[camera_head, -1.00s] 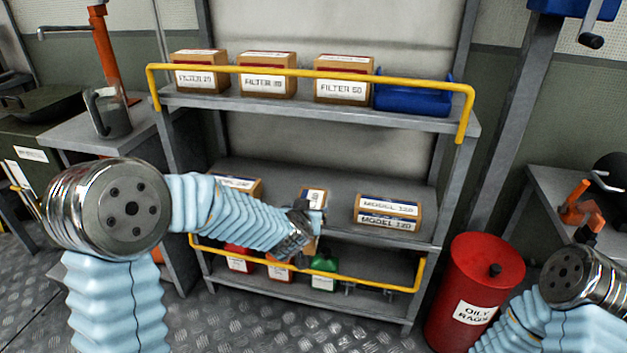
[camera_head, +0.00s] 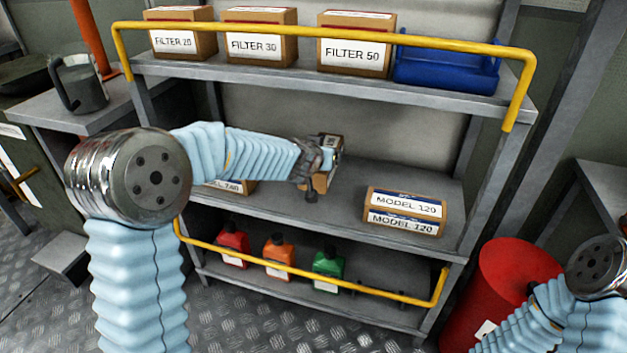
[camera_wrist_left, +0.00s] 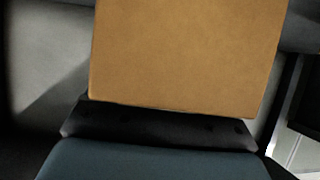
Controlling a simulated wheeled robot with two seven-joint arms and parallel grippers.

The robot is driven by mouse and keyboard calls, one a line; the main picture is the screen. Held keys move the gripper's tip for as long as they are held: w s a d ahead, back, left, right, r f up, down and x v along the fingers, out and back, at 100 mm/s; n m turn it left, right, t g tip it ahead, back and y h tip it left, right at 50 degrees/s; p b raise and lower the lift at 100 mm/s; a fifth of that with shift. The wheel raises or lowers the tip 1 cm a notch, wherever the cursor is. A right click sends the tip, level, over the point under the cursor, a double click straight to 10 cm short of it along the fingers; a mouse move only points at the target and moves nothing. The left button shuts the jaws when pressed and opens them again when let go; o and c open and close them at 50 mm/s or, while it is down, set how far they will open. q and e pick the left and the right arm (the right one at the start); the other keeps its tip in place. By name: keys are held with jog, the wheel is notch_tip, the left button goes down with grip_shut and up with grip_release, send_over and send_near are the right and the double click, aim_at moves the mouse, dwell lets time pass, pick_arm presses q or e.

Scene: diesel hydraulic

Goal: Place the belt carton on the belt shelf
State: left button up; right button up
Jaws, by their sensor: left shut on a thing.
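My left gripper (camera_head: 308,163) is shut on a small brown carton (camera_head: 329,157) with a white label on top. It holds the carton at the middle shelf (camera_head: 284,212), between two other cartons. I cannot tell whether the carton touches the shelf. In the left wrist view the brown side of the carton (camera_wrist_left: 185,55) fills the upper middle. On the middle shelf, a MODEL 120 carton (camera_head: 404,211) stands to the right. Another carton (camera_head: 237,187), its label ending in 140 or similar, stands to the left, partly hidden by my left arm. My right gripper is out of view.
The top shelf (camera_head: 300,80) holds three FILTER cartons (camera_head: 357,44) and a blue bin (camera_head: 448,68) behind a yellow rail (camera_head: 320,33). The bottom shelf holds red, orange and green bottles (camera_head: 329,262) behind another yellow rail (camera_head: 300,275). A red drum (camera_head: 505,285) stands at right.

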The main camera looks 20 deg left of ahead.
pick_arm(q)
jog(key=shift+w+a+f+b, duration=0.25)
jog(key=shift+a+f, duration=0.2)
jog(key=shift+f, duration=0.15)
jog(key=shift+w+a+f+b, duration=0.25)
jog(key=shift+a+f, duration=0.2)
jog(key=shift+f, duration=0.15)
jog(key=f+b, duration=0.3)
jog(key=f, duration=0.1)
jog(key=shift+w+a, duration=0.15)
jog(key=shift+a, duration=0.15)
jog(key=shift+r, duration=0.15)
jog(key=o, duration=1.2)
jog(key=shift+s+r+p, duration=0.25)
jog(key=shift+s+p, duration=0.05)
jog(key=shift+s, duration=0.1)
jog(key=p+v, duration=0.3)
jog(key=v, duration=0.8)
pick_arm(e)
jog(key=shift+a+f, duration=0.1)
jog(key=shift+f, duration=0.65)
pick_arm(q)
jog(key=shift+s, duration=0.1)
